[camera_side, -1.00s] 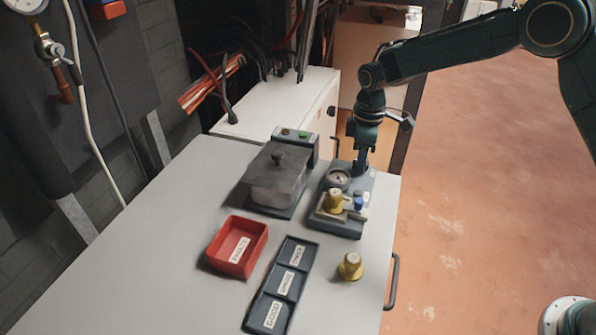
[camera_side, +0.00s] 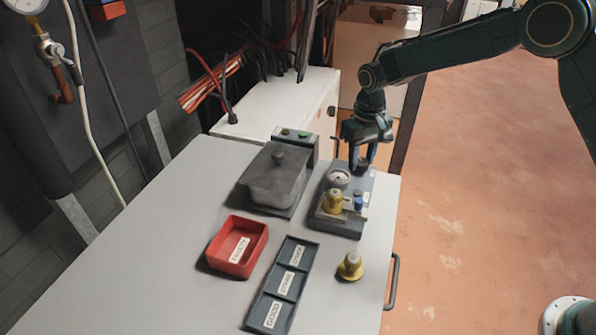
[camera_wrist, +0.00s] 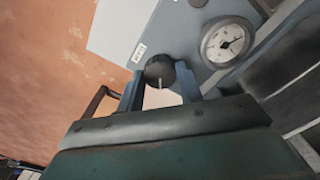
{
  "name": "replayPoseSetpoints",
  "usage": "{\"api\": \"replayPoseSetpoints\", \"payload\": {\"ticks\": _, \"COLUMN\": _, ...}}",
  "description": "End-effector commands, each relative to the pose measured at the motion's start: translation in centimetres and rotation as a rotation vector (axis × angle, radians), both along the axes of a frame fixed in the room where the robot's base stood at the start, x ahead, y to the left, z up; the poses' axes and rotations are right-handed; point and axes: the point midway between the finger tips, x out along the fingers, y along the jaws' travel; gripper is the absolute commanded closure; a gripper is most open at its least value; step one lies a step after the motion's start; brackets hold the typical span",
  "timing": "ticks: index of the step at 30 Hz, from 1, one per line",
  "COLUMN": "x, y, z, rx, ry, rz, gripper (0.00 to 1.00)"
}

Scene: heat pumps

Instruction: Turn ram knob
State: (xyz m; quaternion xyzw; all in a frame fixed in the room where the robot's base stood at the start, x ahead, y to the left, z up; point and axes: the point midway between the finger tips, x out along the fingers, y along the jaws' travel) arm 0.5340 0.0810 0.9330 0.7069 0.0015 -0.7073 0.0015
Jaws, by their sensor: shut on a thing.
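The ram knob is a black round knob with a pale pointer line (camera_wrist: 160,71), on the grey test fixture (camera_side: 345,228) near the dial gauge. It also shows as a small dark shape in the side view (camera_side: 362,166). My gripper (camera_wrist: 160,82) points down over the fixture's back end, with its two blue fingers on either side of the knob and shut on it. In the side view my gripper (camera_side: 361,160) stands just behind the gauge. The dial gauge (camera_wrist: 226,43) has a white face and a dark needle; it is also in the side view (camera_side: 338,178).
A yellow part (camera_side: 333,201) sits on the fixture beside a blue knob (camera_side: 358,201). Another yellow part (camera_side: 351,267) stands on the table. A red tray (camera_side: 262,249), a labelled three-slot tray (camera_side: 305,241) and a grey lidded box (camera_side: 274,178) are to the left.

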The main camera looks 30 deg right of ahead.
Motion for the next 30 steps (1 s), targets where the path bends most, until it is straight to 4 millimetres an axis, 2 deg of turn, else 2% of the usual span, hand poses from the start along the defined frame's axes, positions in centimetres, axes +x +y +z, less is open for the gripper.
{"api": "replayPoseSetpoints", "payload": {"ticks": 16, "x": 0.05, "y": -0.01, "z": 0.11, "rx": 0.001, "ry": -0.002, "rz": -0.468, "gripper": 0.87}}
{"api": "replayPoseSetpoints", "payload": {"ticks": 22, "x": 0.06, "y": -0.02, "z": 0.11, "rx": 0.001, "ry": -0.003, "rz": -0.558, "gripper": 0.87}}
{"api": "replayPoseSetpoints", "payload": {"ticks": 30, "x": 0.07, "y": -0.02, "z": 0.12, "rx": 0.001, "ry": -0.003, "rz": -0.595, "gripper": 0.87}}
